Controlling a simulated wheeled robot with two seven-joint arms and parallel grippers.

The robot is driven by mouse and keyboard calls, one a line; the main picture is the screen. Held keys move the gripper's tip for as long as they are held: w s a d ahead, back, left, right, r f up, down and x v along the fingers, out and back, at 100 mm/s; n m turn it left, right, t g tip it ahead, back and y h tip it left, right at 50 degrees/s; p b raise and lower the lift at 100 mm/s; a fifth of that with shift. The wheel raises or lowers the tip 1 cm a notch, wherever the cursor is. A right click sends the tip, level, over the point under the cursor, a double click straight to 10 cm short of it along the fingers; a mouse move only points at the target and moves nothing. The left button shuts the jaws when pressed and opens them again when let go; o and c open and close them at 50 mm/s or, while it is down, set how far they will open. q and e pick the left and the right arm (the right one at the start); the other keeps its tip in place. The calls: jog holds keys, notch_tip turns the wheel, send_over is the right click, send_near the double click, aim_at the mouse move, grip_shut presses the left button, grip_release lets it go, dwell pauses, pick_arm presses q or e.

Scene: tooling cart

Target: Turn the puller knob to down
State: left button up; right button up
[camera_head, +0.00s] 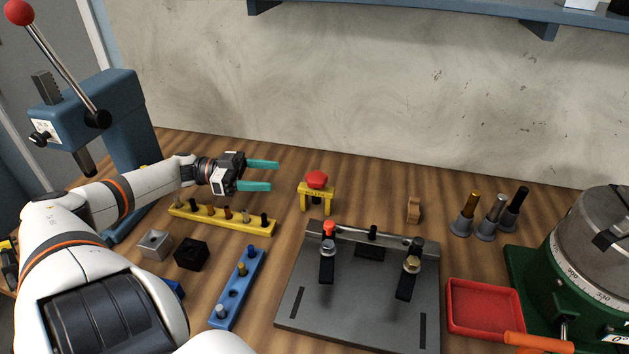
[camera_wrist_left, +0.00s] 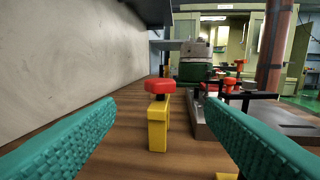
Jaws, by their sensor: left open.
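The puller is a small yellow stand (camera_head: 305,197) with dark lettering and a red knob (camera_head: 317,179) on top, upright on the wooden bench near the wall. My left gripper (camera_head: 274,176) is open and empty, to the left of the puller, with its teal fingers pointing right toward it. In the left wrist view the red knob (camera_wrist_left: 160,87) and yellow stand (camera_wrist_left: 157,128) appear straight ahead, between the two spread fingers and beyond their tips, apart from them. My right gripper is not in view.
A yellow strip of pegs (camera_head: 222,219) lies in front of my left gripper. A dark fixture plate (camera_head: 340,325) stands front right of the puller, with a red tray (camera_head: 485,309) beyond. A wall (camera_head: 330,90) runs behind. A tan block (camera_head: 413,210) stands right.

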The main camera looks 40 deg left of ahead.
aim_at(315, 176)
pick_arm(q)
jog(key=shift+w+d+r, duration=0.1)
jog(key=shift+w+d, duration=0.1)
jog(key=shift+d, duration=0.15)
jog(key=p+x, duration=0.1)
jog(key=x, duration=0.9)
jog(key=shift+w+d, duration=0.35)
jog(key=shift+d, duration=0.05)
